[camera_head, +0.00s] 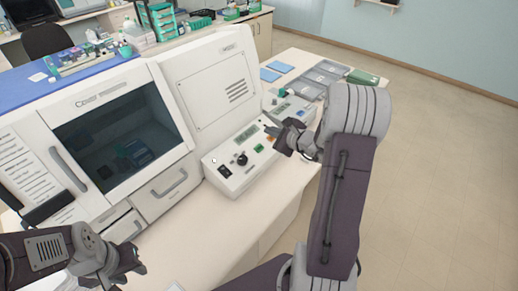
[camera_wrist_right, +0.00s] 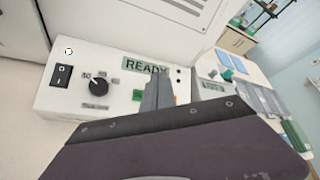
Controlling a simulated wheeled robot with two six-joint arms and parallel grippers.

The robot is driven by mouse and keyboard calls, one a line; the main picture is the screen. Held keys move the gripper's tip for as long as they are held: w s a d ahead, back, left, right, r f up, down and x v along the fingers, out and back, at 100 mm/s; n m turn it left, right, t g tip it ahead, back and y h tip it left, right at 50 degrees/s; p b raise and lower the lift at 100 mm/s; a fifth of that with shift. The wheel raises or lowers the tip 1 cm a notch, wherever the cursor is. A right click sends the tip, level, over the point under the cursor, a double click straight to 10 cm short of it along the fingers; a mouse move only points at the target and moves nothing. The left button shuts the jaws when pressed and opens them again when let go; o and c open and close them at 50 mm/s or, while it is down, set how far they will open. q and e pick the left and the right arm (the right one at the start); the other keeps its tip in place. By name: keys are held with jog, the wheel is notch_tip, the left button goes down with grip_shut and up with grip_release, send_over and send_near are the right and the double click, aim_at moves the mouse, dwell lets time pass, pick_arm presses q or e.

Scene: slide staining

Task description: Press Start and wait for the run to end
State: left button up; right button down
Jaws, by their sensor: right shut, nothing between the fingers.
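The stainer's white control panel (camera_head: 228,184) stands on the bench, right of the large windowed cabinet (camera_head: 122,118). In the right wrist view its display (camera_wrist_right: 145,66) reads READY. A green button (camera_head: 259,148) sits below the display, with an orange button (camera_head: 271,139) to its right. The green button also shows in the right wrist view (camera_wrist_right: 138,96), partly beside my finger. My right gripper (camera_head: 270,130) is shut and empty, over the right end of the panel; contact cannot be told. My left gripper (camera_head: 132,267) is low at the front left, away from the panel.
The panel also carries a black knob (camera_wrist_right: 98,87) and a black rocker switch (camera_wrist_right: 61,76). A smaller device (camera_head: 291,108) stands just beyond my right gripper, with grey trays (camera_head: 322,76) and blue sheets (camera_head: 271,74) behind. The bench front is clear.

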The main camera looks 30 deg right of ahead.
aim_at(259, 148)
pick_arm(q)
jog(key=shift+d, duration=0.1)
pick_arm(e)
jog(key=shift+d, duration=0.1)
